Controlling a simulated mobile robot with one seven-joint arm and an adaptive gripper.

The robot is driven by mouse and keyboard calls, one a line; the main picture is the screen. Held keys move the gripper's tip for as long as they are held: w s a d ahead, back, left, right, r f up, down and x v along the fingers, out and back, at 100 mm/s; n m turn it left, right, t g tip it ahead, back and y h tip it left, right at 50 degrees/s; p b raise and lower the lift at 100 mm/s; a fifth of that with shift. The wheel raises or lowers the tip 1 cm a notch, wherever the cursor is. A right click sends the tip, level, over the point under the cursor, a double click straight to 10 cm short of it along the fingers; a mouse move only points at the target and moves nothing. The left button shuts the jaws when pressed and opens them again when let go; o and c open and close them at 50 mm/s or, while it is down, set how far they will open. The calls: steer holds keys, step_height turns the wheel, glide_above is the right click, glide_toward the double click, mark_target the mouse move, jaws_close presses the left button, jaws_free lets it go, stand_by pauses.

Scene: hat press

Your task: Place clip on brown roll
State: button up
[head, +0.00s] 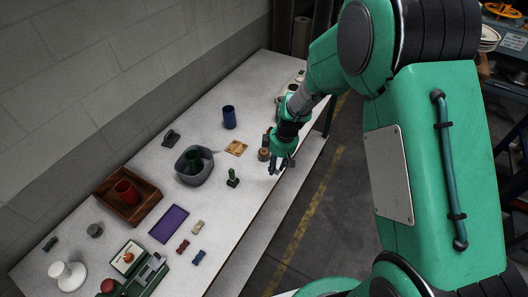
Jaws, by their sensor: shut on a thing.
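My gripper (281,166) points down near the right edge of the white table. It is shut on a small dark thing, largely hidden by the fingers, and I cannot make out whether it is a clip. A short brown roll (264,154) with a lighter top stands upright just left of my gripper. Small clip-like pieces lie at the near end of the table: a beige one (197,227), a red one (183,246) and a blue one (198,257).
On the white table (222,205) are a grey tub (207,168) with a green cup, a blue cup (229,117), a wooden square (236,148), a dark green stand (233,178), a purple tray (169,224) and a brown box (112,205). The table's right edge is close to my gripper.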

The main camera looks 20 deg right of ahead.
glide_above(264, 150)
steer(key=shift+s+d+f+b, duration=0.1)
steer(key=shift+s+f+b, duration=0.1)
steer(key=shift+f, duration=0.2)
steer(key=shift+s+d+f+b, duration=0.1)
steer(key=shift+f+b, duration=0.05)
steer(key=shift+f, duration=0.25)
stand_by(0.3)
steer(key=shift+f, duration=1.75)
steer(key=shift+f+b, duration=0.15)
steer(key=shift+b, duration=0.2)
steer(key=o, duration=1.1)
steer(key=shift+c, duration=0.2)
step_height(264, 150, up, 12)
steer(key=s+d+p, duration=0.1)
steer(key=shift+d, duration=0.15)
